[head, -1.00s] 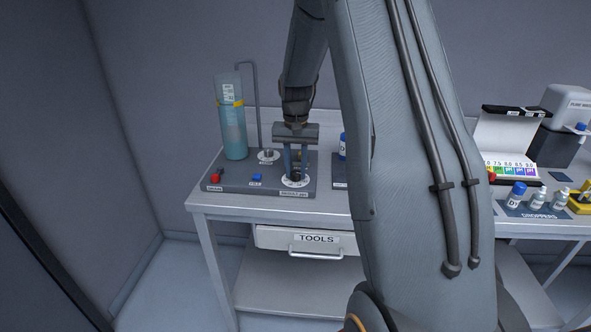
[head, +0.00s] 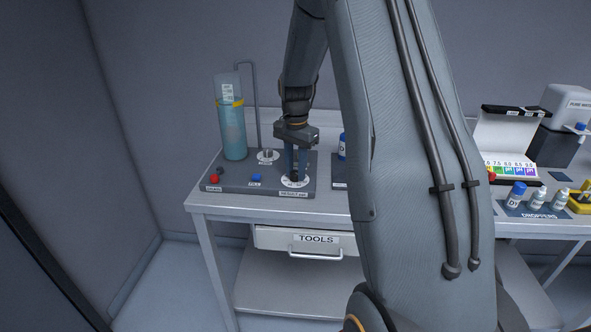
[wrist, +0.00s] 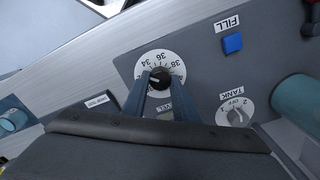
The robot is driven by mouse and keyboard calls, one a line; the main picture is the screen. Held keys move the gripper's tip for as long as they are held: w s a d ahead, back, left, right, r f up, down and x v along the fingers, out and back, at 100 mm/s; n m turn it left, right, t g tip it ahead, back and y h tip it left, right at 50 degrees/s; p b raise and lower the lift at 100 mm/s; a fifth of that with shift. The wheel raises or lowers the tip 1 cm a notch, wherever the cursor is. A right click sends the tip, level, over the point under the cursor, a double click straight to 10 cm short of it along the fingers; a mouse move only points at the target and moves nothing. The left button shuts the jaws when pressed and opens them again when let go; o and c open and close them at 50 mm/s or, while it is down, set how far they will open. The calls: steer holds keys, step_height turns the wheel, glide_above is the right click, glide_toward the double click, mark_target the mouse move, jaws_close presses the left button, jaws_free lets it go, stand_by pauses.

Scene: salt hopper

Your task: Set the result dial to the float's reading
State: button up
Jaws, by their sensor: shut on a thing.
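The result dial is a white disc with a black knob; it shows in the wrist view (wrist: 147,63) with the numbers 34, 36 and 38 readable, and in the head view (head: 286,183). My gripper (wrist: 160,84) is shut on the black knob (wrist: 160,76), pointing down from above in the head view (head: 297,175). A pale line shows on the knob, but the exact value it points to is too small to tell. The float (head: 227,94) stands as a white scale in the tall blue-green cylinder (head: 233,135); its reading is too small to read.
The blue FILL button (wrist: 232,43) and white TANK dial (wrist: 236,112) sit on the same grey panel. A red knob (head: 214,178) is at the panel's left. A thin pipe (head: 256,95) rises behind. Bottles (head: 516,194) stand to the right.

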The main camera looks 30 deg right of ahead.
mark_target(295, 172)
steer(key=shift+w+r, duration=0.1)
steer(key=o, duration=1.1)
steer(key=shift+c, duration=0.2)
step_height(295, 172, up, 8)
steer(key=shift+f+b, duration=0.1)
steer(key=shift+b, duration=1)
